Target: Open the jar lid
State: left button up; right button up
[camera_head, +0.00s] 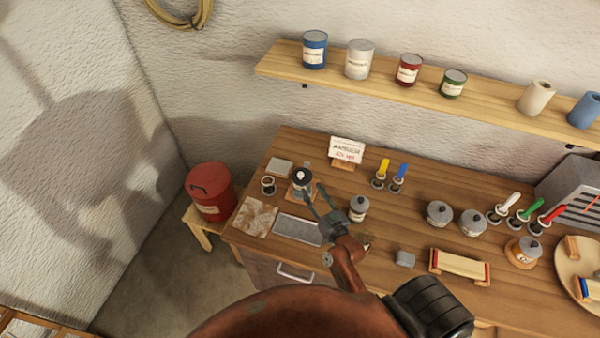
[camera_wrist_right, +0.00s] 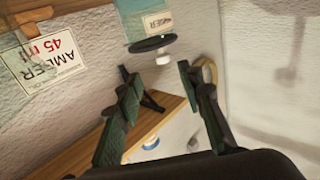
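The jar (camera_head: 301,189) stands at the back left of the workbench, with a dark round lid (camera_head: 302,175) and a pale knob on top. In the right wrist view the dark lid (camera_wrist_right: 152,44) and its white knob appear upside down, on a teal body (camera_wrist_right: 140,25) with a pale label. The lid looks seated on the jar. My right gripper (camera_head: 318,200) is just in front and to the right of the jar. Its fingers also show in the wrist view (camera_wrist_right: 157,82), spread apart with nothing between them. The lid is beyond the fingertips. My left gripper is not in view.
An "AMBER 45 ml" sign (camera_head: 346,150) stands behind the jar. A grey-lidded jar (camera_head: 359,208) is close right of my gripper; more jars are farther right. A grey tray (camera_head: 297,229) lies in front. A red bucket (camera_head: 209,190) stands left; a shelf (camera_head: 390,88) runs above.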

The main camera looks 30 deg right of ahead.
aim_at(302, 177)
jog(key=w, duration=0.6)
jog(key=shift+w+a+p, duration=0.1)
jog(key=shift+w+p, duration=0.05)
jog(key=shift+p, duration=0.2)
jog(key=w, duration=0.2)
jog(key=shift+w, duration=0.4)
jog(key=shift+w+d+f, duration=0.1)
jog(key=shift+w+d, duration=0.1)
jog(key=shift+w, duration=0.15)
jog(key=c, duration=0.3)
grip_shut()
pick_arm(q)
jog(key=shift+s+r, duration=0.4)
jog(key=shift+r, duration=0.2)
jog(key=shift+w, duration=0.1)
